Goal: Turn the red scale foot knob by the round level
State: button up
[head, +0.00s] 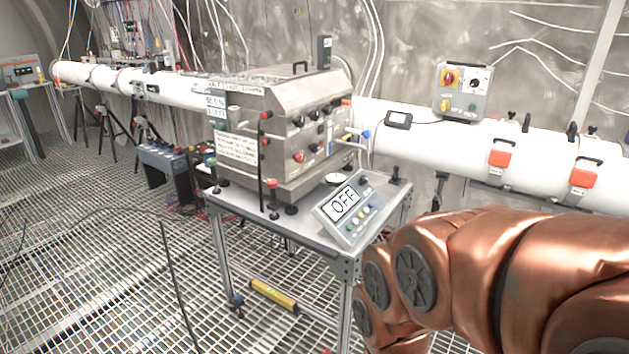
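A scale with a grey display panel (346,212) reading "OFF" stands at the front of a small metal table (215,200). A small red knob (271,184) sits on a short dark post at the scale's front left corner; I cannot tell for sure that it is the foot knob. A small round white dial (338,179), perhaps the round level, lies behind the display panel. A steel box (285,130) with knobs stands over the scale and hides much of it. My copper-coloured arm fills the lower right; my gripper is not in view.
A thin black rod with a red top (266,115) rises by the box's front corner. A white pipe (450,140) with red clamps runs behind the table. A yellow bar (273,295) lies low under the table. The grated floor (100,270) at left is mostly open.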

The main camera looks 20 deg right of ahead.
aim_at(273, 183)
jog(key=u, duration=0.5)
jog(key=k, duration=0.6)
jog(key=u, duration=0.9)
jog(key=i, duration=1.3)
jog(key=z, duration=0.9)
jog(key=i, duration=0.3)
jog(key=z, duration=0.25)
